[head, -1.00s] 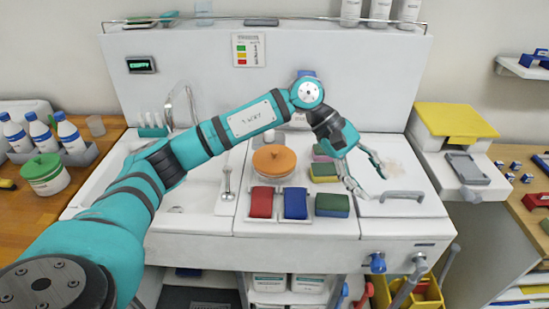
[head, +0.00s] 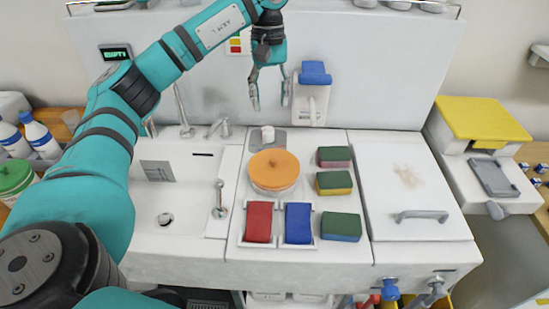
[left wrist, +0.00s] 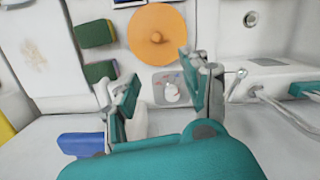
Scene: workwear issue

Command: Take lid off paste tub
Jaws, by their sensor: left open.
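A round white tub with an orange lid (head: 274,168) and a small knob stands upright on the white counter, with the lid on. The orange lid also shows near the top of the left wrist view (left wrist: 158,36). A second tub with a green lid (head: 14,178) stands at the far left, partly cut off. My left gripper (head: 271,102) is open and empty, pointing down, above and behind the orange-lidded tub and apart from it. Its two fingers also show in the left wrist view (left wrist: 158,72). My right gripper is not in view.
Red (head: 259,222) and blue (head: 298,223) pads sit in front of the orange-lidded tub. Several sponges (head: 334,183) stand to its right. Behind are a small white item on a grey plate (head: 281,144) and a blue-topped dispenser (head: 314,74). A sink (head: 190,205) lies left.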

